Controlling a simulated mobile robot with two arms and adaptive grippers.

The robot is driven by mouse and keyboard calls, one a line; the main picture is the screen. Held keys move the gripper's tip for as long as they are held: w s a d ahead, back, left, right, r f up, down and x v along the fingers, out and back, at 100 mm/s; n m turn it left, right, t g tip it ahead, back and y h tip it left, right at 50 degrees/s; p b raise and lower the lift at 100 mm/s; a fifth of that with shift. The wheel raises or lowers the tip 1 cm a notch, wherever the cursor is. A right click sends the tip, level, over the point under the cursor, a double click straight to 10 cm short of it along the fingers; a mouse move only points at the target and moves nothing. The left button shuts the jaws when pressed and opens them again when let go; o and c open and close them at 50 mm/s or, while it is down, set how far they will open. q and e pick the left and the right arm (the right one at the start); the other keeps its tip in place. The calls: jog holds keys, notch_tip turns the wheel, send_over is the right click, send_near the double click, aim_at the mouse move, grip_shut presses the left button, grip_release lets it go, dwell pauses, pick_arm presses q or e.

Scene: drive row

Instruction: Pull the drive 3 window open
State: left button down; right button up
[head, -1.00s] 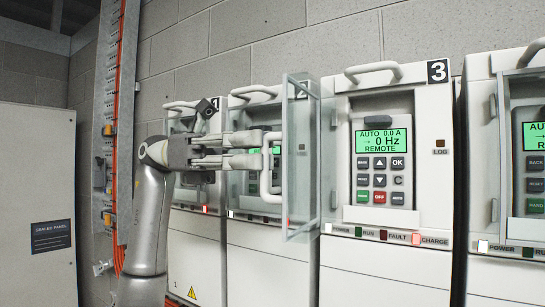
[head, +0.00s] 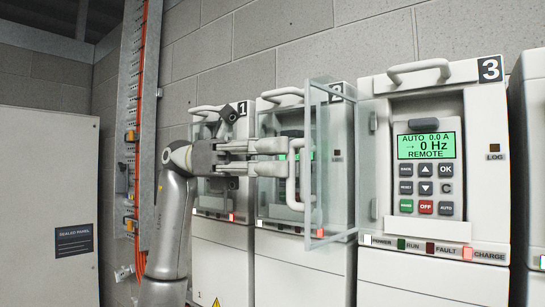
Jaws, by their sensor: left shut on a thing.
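Drive 3 (head: 482,132) stands at the right with a "3" label and a lit green display. Its clear window (head: 330,200) is swung out on the left side, well away from the keypad (head: 426,170), which is uncovered. The window handle (head: 293,188) is a pale upright bar on the window's outer face. My left gripper (head: 287,158) reaches in from the left and is shut on this handle. The fingertips partly hide the handle's upper part. My right gripper is out of view.
Drives 1 (head: 209,258) and 2 (head: 283,264) stand behind my left gripper, with top handles jutting out. An orange-cabled tray (head: 140,120) runs up the wall behind my arm. A grey sealed panel (head: 50,190) stands at far left. Another drive edges in at far right.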

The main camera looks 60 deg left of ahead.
pick_arm(q)
jog(key=c, duration=1.6)
grip_release()
jog(key=shift+w, duration=0.25)
jog(key=shift+c, duration=0.2)
jog(key=shift+o, duration=0.6)
jog(key=shift+w+d, duration=0.1)
jog(key=shift+w, duration=0.2)
jog(key=shift+s+a, duration=0.5)
jog(key=shift+a, duration=0.05)
jog(key=v, duration=1)
jog(key=shift+a, duration=0.4)
jog(key=shift+f, duration=0.1)
